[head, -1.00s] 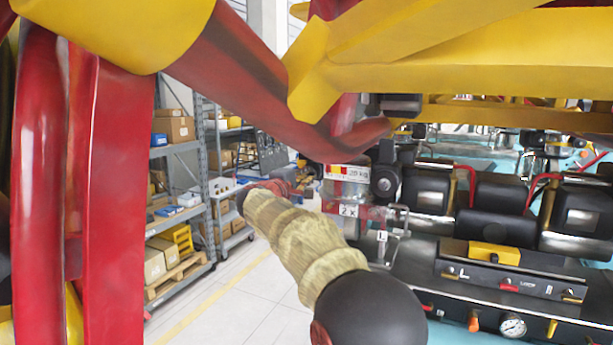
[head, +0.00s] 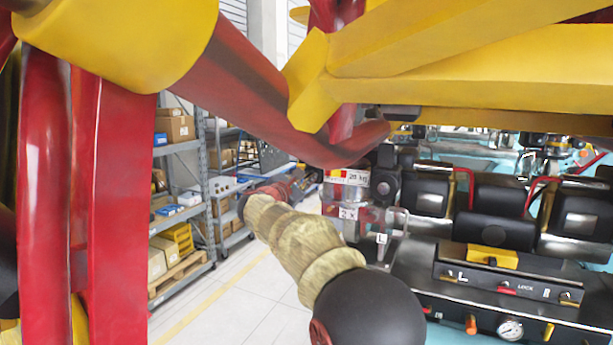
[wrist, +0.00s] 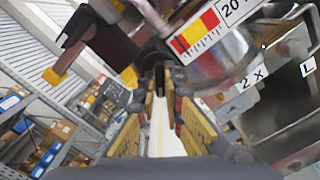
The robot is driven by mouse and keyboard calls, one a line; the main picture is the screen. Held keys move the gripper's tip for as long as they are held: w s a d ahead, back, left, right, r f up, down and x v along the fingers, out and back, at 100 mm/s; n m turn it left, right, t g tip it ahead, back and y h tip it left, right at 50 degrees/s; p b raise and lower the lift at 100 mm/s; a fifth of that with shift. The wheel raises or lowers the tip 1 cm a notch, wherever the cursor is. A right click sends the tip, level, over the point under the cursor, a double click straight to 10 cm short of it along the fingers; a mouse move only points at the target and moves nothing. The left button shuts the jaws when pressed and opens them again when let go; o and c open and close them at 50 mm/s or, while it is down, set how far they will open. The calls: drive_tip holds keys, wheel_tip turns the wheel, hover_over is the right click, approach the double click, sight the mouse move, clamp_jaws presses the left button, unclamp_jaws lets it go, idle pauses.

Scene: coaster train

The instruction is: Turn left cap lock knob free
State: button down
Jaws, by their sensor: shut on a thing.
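In the wrist view, my gripper (wrist: 160,95) has its yellow-sided fingers close together on a dark part, which I take to be the left cap lock knob (wrist: 155,52). The fingers hide much of it, and its turn angle cannot be read. A shiny metal cylinder (wrist: 218,62) with a red, yellow and white "20 kg" label is just right of the fingertips. In the head view, my gripper (head: 298,184) is left of the clear-sided unit (head: 347,195) marked "2 x". The knob cannot be made out there.
Red and yellow beams (head: 250,90) cross above and left of my arm. A black panel (head: 505,276) with "L", "LOCK" and a gauge (head: 510,328) is at the lower right. Shelves (head: 180,200) stand behind on the left, with open floor in front of them.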

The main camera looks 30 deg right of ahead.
drive_tip(key=shift+n+p, duration=2.3)
drive_tip(key=shift+n, duration=1.6)
drive_tip(key=shift+f, duration=0.1)
drive_tip(key=c, duration=1.9)
unclamp_jaws()
drive_tip(key=shift+a, duration=0.1)
drive_tip(key=v, duration=1.2)
